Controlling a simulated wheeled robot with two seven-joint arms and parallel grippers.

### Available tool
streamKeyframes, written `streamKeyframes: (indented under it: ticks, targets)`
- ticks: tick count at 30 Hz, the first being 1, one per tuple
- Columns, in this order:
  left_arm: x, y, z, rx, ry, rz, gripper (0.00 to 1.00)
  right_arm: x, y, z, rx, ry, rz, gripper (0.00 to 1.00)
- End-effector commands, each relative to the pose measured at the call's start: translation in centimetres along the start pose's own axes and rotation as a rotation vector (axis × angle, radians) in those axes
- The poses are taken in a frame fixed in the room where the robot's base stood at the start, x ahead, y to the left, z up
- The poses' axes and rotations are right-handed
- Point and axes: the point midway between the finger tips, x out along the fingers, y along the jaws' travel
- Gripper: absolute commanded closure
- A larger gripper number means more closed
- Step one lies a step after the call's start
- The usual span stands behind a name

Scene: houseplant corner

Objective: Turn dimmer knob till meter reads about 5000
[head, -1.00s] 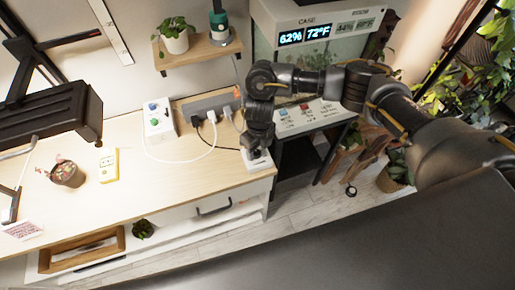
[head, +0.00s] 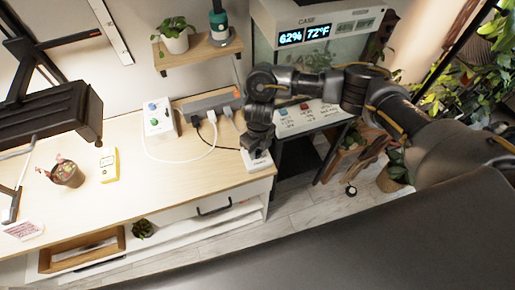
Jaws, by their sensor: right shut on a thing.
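The white dimmer box (head: 260,165) sits at the right end of the wooden desk, near its front edge. My right gripper (head: 256,151) points down onto it and is shut on the dimmer knob, which the fingers hide. The yellow meter (head: 109,165) lies on the desk to the left, with a small pale display whose digits are too small to read. A dark lamp panel (head: 50,122) hangs over the desk's left part. My left gripper is not in view.
A white box with coloured knobs (head: 158,118) and a grey power strip (head: 212,103) with plugs and cables stand behind. A small pot (head: 67,173) sits left of the meter. A glass case (head: 318,50) with displays stands at the back right. The desk's front middle is clear.

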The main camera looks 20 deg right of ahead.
Motion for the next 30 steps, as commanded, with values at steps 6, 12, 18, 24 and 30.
streamKeyframes:
  ticks: [6, 12, 18, 24, 30]
  targets:
    - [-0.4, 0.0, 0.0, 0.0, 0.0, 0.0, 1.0, -0.1, 0.0, 0.0, 0.12, -0.007, 0.001, 0.95]
    - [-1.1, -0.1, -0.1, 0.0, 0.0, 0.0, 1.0, -0.2, 0.0, -0.1, 0.287, -0.015, 0.001, 0.95]
    - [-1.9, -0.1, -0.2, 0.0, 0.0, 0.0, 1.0, -0.2, 0.0, -0.1, 0.449, -0.023, 0.0, 0.95]
    - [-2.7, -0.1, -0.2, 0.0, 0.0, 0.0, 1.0, -0.2, 0.1, -0.1, 0.583, -0.031, 0.002, 0.95]
    - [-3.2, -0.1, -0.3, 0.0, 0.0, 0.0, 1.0, -0.2, 0.1, -0.1, 0.672, -0.036, 0.001, 0.95]
